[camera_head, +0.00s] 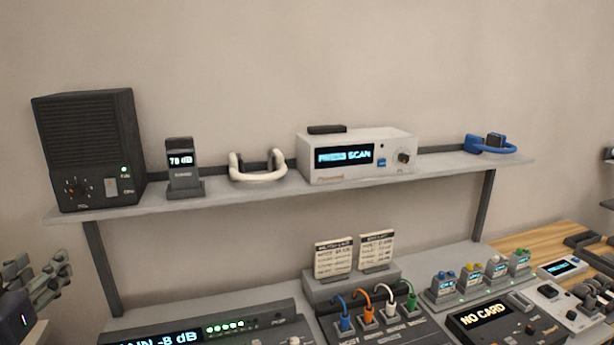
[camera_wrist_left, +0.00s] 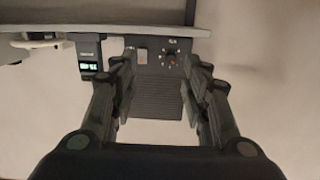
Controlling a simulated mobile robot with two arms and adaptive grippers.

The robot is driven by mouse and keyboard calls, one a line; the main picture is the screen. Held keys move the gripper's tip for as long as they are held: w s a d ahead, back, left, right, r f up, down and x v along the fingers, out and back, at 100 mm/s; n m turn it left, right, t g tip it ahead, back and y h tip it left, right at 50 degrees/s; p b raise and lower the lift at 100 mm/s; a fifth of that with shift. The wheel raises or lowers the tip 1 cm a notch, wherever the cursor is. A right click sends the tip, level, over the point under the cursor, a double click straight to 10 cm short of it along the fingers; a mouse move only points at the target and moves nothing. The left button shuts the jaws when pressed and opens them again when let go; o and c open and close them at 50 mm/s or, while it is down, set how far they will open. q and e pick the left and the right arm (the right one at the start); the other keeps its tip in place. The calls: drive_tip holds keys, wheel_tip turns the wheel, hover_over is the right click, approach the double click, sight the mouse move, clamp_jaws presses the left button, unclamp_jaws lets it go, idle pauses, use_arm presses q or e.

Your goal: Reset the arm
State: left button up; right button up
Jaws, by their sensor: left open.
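My left gripper (camera_head: 50,278) is at the lower left edge in the head view, below and left of the shelf. In the left wrist view my left gripper (camera_wrist_left: 164,75) is open, with nothing between its fingers. The dark speaker box (camera_head: 88,150) stands upright at the left end of the shelf. It also shows upside down in the left wrist view (camera_wrist_left: 158,100), beyond and between the fingers, and I see no contact. My right gripper is in neither view.
The grey shelf (camera_head: 230,195) holds a small meter (camera_head: 183,165), white headphones (camera_head: 258,175), a scanner box (camera_head: 350,157) and a blue headset (camera_head: 490,146). Below it stand a mixer (camera_head: 220,330), a cable box (camera_head: 375,325) and a card reader (camera_head: 490,320). The wall above is clear.

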use_arm(q)
drive_tip(key=s+d+f+m+g+h, duration=0.15)
drive_tip(key=d+f, duration=0.25)
drive_tip(key=f, duration=0.4)
drive_tip(key=s+d+f+m+g+h, duration=0.1)
drive_tip(key=d+f+g, duration=0.25)
drive_tip(key=f, duration=0.35)
drive_tip(key=s+d+f+m+g+h, duration=0.1)
drive_tip(key=d+f, duration=0.3)
drive_tip(key=f, duration=0.4)
drive_tip(key=s+d+f+m+g+h, duration=0.1)
drive_tip(key=s+d+f+g, duration=0.3)
drive_tip(key=s+f, duration=0.45)
drive_tip(key=s+d+f+m+g, duration=0.1)
drive_tip(key=s+d+f+g, duration=0.2)
drive_tip(key=s+d+f, duration=0.5)
drive_tip(key=s+a+f+g, duration=0.1)
drive_tip(key=s+f, duration=0.1)
drive_tip(key=f, duration=1.2)
drive_tip(key=s+a+f, duration=0.1)
drive_tip(key=s+f, duration=0.1)
drive_tip(key=f, duration=1.1)
drive_tip(key=s+a+f+g+b, duration=0.1)
drive_tip(key=s+a+f, duration=0.1)
drive_tip(key=s+f, duration=1.4)
drive_tip(key=shift+a, duration=0.25)
